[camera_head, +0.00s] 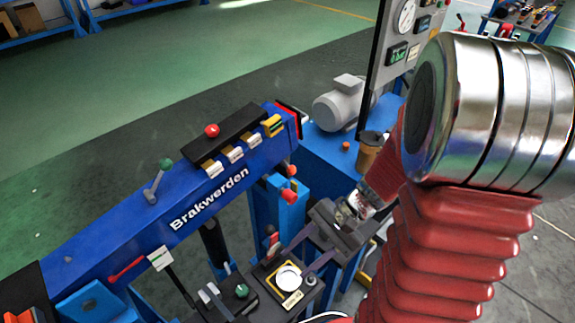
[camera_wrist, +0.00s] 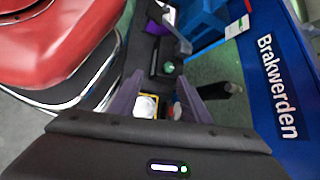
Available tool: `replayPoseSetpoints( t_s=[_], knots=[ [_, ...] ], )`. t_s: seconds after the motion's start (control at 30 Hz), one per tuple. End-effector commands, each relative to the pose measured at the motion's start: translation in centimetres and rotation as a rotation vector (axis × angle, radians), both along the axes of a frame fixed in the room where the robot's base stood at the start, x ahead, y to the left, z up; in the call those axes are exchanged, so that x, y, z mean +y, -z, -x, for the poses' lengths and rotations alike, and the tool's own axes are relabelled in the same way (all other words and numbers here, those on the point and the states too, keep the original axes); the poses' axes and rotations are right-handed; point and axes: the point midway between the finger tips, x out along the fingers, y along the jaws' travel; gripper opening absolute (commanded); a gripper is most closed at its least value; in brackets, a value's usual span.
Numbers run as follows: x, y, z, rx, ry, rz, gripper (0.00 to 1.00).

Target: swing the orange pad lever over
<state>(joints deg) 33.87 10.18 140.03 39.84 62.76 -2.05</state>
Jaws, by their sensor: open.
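A plate with an orange-yellow border and a round white disc (camera_head: 288,279) sits on a dark panel below the blue beam; I take it for the orange pad. It also shows in the wrist view (camera_wrist: 146,107), between my fingers. A small upright lever with a red part (camera_head: 273,243) stands at its back edge; I cannot tell whether it belongs to the pad. My gripper (camera_head: 294,263) is over the panel, with its fingers apart and nothing seen between them. In the wrist view, its two purple-grey fingers (camera_wrist: 160,78) reach above the pad. Contact with a lever cannot be told.
A green-knobbed lever (camera_head: 240,290) stands left of the pad. The blue beam marked Brakwerden (camera_head: 205,200) runs behind, with several small levers and a green-knobbed lever (camera_head: 160,177) on it. A grey motor (camera_head: 338,108) stands behind right. Open green floor lies beyond.

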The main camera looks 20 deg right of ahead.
Motion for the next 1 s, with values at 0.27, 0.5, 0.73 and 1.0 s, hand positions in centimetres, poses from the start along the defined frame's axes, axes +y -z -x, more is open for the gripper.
replayPoseSetpoints(
  t_s=[0.27, 0.5, 0.73, 1.0],
  knots=[
    [0.2, 1.4, -2.3, 0.066, 0.231, -0.217, 0.43],
    [-0.6, 2.2, -5.2, 0.093, 0.453, -0.408, 0.43],
    [-3.0, 2.9, -8.8, 0.085, 0.695, -0.595, 0.43],
    [-8.1, 3.5, -13.1, 0.004, 0.997, -0.793, 0.43]
  ],
)
